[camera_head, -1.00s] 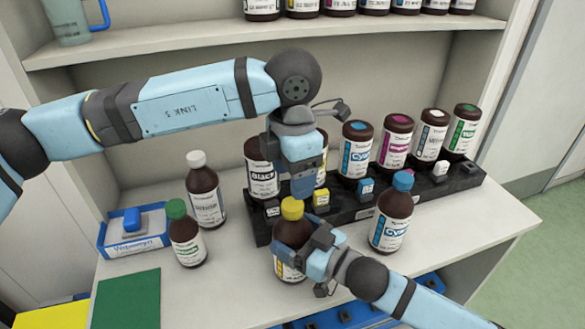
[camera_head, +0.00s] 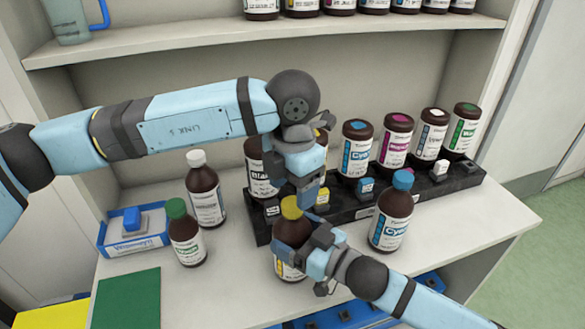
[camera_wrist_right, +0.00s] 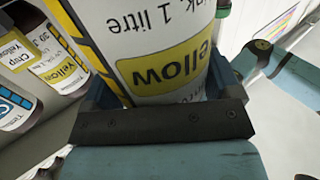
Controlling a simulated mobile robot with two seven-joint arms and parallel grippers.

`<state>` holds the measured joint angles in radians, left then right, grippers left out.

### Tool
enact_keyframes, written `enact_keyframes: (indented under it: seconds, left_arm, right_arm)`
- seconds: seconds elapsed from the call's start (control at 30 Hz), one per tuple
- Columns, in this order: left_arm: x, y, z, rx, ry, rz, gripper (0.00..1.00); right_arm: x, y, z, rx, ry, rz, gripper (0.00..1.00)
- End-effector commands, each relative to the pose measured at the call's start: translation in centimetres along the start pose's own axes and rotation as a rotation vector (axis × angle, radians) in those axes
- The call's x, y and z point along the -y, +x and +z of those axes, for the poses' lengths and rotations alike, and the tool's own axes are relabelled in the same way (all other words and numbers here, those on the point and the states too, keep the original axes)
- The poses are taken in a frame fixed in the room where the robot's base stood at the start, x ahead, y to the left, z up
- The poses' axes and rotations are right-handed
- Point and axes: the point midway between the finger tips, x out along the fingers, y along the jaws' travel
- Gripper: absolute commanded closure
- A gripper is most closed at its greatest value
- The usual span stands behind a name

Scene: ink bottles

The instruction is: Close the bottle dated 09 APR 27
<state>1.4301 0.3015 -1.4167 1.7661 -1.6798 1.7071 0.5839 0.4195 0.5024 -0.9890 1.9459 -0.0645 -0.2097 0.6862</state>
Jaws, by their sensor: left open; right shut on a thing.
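A brown bottle (camera_head: 283,268) with a yellow cap (camera_head: 291,207) stands at the front of the shelf. Its label reads Yellow in the right wrist view (camera_wrist_right: 165,70); no date on it can be read. My right gripper (camera_head: 305,258) is shut on this bottle's body from the right. My left gripper (camera_head: 303,197) points down at the yellow cap, its fingers open around or just above it; contact cannot be told. The cap sits at the bottle's top; whether it is tight cannot be seen.
A black rack (camera_head: 375,206) with several brown bottles stands behind. A blue-capped cyan bottle (camera_head: 391,219) stands close on the right. White-capped (camera_head: 205,196) and green-capped (camera_head: 186,240) bottles and a blue tray (camera_head: 104,240) are on the left.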

Motion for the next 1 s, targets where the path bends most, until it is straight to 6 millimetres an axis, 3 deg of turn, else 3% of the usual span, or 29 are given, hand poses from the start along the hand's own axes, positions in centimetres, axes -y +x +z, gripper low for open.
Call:
enact_keyframes:
  seconds: [0.23, 0.6, 0.63, 0.83, 1.0]
  left_arm:
    - [0.0, 2.9, 0.0, 0.000, 0.000, 0.000, 0.35]
    - [0.0, 3.5, 0.0, 0.001, 0.000, 0.001, 0.35]
    - [0.0, 3.5, 0.0, 0.001, 0.000, 0.001, 0.37]
    - [0.0, 3.5, 0.0, 0.001, 0.000, 0.001, 0.83]
    - [0.0, 3.5, 0.0, 0.001, 0.006, 0.001, 0.85]
  right_arm:
    - [0.0, 0.0, 0.0, 0.000, 0.001, 0.000, 0.82]
    - [0.0, 0.0, 0.0, 0.000, 0.001, 0.000, 0.82]
    - [0.0, 0.0, 0.0, 0.000, 0.001, 0.000, 0.82]
    - [0.0, 0.0, 0.0, 0.000, 0.001, 0.000, 0.82]
    - [0.0, 0.0, 0.0, 0.000, 0.001, 0.000, 0.82]
